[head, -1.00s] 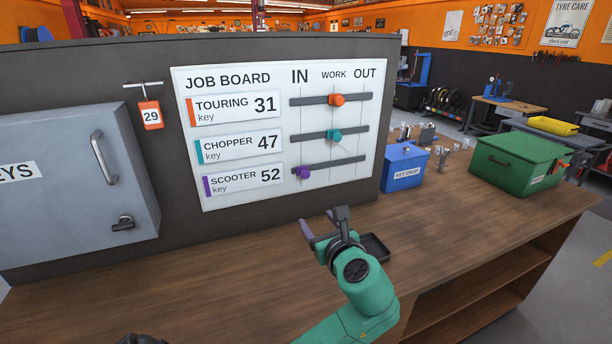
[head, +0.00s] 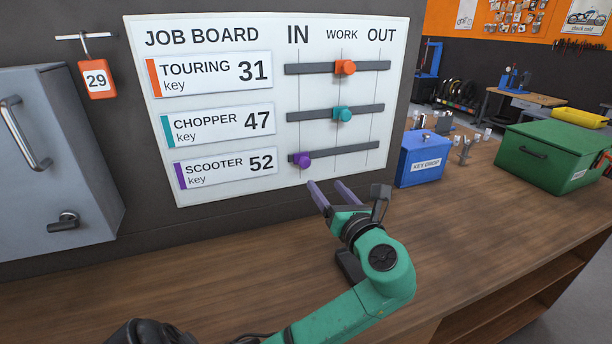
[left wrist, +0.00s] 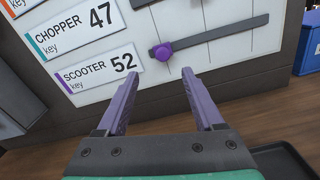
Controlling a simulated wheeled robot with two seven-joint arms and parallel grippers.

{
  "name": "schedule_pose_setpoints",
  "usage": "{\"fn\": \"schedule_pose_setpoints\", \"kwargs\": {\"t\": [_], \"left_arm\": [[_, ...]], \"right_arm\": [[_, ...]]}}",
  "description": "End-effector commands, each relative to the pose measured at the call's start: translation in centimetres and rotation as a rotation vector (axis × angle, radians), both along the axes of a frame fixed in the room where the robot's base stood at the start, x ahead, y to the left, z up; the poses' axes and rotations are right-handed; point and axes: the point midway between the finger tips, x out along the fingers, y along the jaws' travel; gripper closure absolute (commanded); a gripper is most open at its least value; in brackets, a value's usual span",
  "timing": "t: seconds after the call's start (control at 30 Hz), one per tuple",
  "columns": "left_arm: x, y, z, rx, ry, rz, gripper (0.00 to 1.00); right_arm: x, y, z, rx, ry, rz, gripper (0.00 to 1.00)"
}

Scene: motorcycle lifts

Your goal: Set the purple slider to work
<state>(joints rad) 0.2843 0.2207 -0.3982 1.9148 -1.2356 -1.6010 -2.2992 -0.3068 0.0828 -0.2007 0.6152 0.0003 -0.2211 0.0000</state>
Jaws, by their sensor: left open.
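The purple slider (head: 303,160) sits near the left end of its dark track, at the IN line, in the SCOOTER 52 row of the white job board (head: 225,188). It also shows in the left wrist view (left wrist: 162,53), beyond and between the fingertips. The WORK line crosses the track to its right. My left gripper (head: 328,188) is open and empty, with purple fingers, just below and right of the slider, apart from it. It shows in the left wrist view (left wrist: 166,75) with its fingers pointing at the board. My right gripper is not in view.
The orange slider (head: 345,67) and teal slider (head: 343,114) sit at WORK on the tracks above. A blue key drop box (head: 422,160) and green box (head: 550,158) stand right on the wooden bench. A grey key cabinet (head: 55,160) is left; tag 29 (head: 97,80) hangs beside it.

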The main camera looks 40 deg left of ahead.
Motion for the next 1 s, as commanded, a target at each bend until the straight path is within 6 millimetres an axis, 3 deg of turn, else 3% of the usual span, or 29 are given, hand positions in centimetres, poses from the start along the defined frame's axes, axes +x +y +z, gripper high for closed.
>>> {"fn": "schedule_pose_setpoints", "kwargs": {"t": [0.07, 0.27, 0.4, 0.7, 1.0], "left_arm": [[0.0, 0.1, -1.2, 0.000, 0.000, 0.000, 0.31], [1.0, 2.1, -0.6, 0.003, 0.002, 0.003, 0.31], [2.7, 5.3, -0.4, 0.003, 0.002, 0.004, 0.31], [6.0, 11.7, -0.5, 0.001, 0.001, 0.003, 0.31], [6.7, 13.0, -0.8, -0.001, 0.000, 0.000, 0.31]], "right_arm": [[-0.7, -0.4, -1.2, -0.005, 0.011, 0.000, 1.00], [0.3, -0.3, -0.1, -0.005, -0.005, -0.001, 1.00], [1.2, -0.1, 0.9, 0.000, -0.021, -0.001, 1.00], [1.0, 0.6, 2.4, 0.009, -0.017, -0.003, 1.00], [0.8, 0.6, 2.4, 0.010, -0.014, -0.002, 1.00]]}}
